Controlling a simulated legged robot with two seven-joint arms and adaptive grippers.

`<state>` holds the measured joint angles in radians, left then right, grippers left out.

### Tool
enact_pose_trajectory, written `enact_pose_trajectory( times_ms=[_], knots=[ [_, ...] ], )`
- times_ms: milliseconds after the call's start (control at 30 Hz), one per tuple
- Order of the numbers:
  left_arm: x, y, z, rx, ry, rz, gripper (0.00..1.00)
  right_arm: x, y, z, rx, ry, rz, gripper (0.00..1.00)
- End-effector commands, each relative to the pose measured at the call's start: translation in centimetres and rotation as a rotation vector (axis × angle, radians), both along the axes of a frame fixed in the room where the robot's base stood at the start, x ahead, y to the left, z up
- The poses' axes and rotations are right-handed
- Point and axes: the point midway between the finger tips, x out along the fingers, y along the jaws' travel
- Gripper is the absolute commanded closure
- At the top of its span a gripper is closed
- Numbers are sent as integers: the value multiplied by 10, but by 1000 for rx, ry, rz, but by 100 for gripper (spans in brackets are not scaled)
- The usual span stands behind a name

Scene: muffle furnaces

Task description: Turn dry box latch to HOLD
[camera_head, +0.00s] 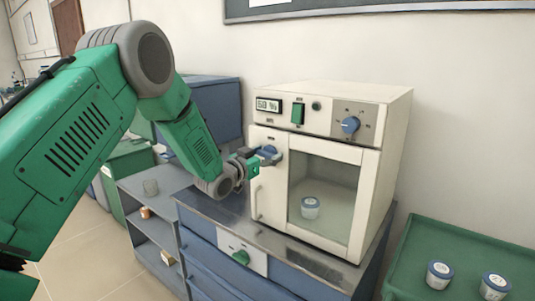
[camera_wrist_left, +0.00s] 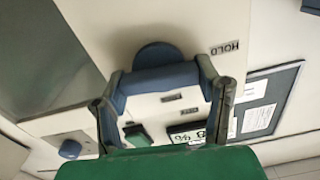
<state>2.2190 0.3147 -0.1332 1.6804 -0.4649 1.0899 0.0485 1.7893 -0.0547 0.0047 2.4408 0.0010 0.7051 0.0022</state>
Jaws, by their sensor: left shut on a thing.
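The dry box (camera_head: 330,165) is a cream cabinet with a glass door, standing on a metal-topped counter. Its blue latch (camera_head: 268,152) is at the door's upper left; in the left wrist view the latch (camera_wrist_left: 155,78) shows as a blue bar with a rounded hub. My left gripper (camera_head: 258,158) reaches it from the left and is shut on the latch, with its fingers at the two ends of the bar in the left wrist view (camera_wrist_left: 158,84). A HOLD label (camera_wrist_left: 225,47) is printed beside the latch. My right gripper is not in view.
A lidded cup (camera_head: 310,207) sits inside the box behind the glass. A blue knob (camera_head: 350,125), a green switch (camera_head: 298,113) and a display (camera_head: 268,106) are above the door. A green tray (camera_head: 410,250) with two cups stands at right. Shelves (camera_head: 155,225) stand at left.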

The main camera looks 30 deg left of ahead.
Motion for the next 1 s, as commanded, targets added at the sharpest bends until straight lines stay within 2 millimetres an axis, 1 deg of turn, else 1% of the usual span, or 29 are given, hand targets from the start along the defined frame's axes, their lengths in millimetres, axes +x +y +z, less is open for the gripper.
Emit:
enact_pose_trajectory(
  times_ms=[33,333,800,833,867,1000],
  knots=[
    [-3,0,-11,-23,27,1,71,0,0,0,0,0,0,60],
    [-3,-1,-12,-103,34,1,71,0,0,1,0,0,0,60],
    [-3,-1,-12,-113,35,0,71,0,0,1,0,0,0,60],
    [-3,-1,-12,-113,36,0,32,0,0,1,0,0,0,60],
    [-3,-1,-12,-113,35,0,21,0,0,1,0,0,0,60],
    [-3,-1,-8,-112,27,-1,21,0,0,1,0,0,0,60]
  ],
)
